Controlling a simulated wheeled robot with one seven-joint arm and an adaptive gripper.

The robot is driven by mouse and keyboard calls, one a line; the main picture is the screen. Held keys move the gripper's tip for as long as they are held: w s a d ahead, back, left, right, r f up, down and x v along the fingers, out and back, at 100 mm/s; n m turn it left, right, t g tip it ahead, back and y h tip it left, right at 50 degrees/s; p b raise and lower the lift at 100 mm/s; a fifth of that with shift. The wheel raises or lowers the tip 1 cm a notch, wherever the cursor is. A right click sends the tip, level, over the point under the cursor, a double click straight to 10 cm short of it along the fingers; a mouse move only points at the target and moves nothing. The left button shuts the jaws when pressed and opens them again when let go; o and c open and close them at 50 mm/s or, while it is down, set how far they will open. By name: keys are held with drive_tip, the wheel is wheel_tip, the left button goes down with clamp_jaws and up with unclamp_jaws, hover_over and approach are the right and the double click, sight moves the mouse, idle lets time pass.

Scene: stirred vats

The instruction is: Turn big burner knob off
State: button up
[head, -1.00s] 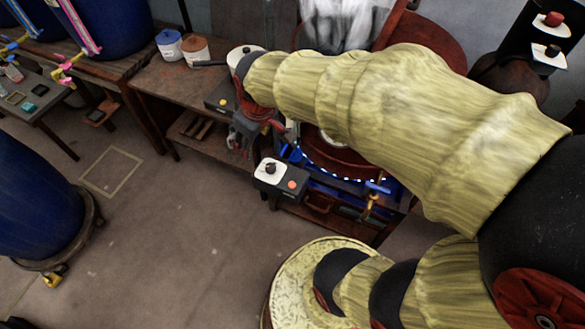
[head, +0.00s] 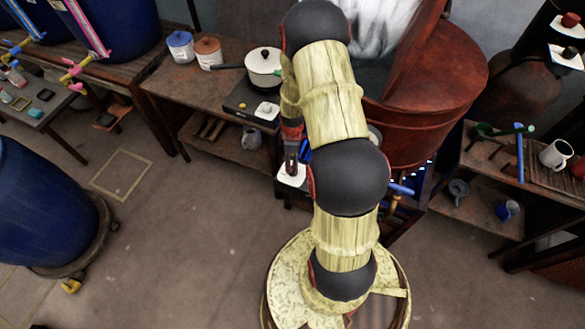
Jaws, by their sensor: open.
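The big burner's control box shows in the head view as a white plate (head: 287,181) below the red vat. Its dark knob is hidden behind my gripper. My gripper (head: 291,170) points down over this plate, with its fingertips at the knob's place. It is open, and I cannot tell whether it touches the knob.
A red vat (head: 430,110) with white steam stands behind my arm. A white pot (head: 263,67) stands on a small burner (head: 245,104), left of the gripper. A shelf with mugs (head: 556,153) is at right. The floor at left centre is free.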

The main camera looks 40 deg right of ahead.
wheel_tip(320, 180, down, 7)
drive_tip(key=shift+w+d+f+b, duration=0.1)
drive_tip(key=shift+b, duration=1)
drive_tip(key=shift+c, duration=0.4)
drive_tip(key=c, duration=1.1)
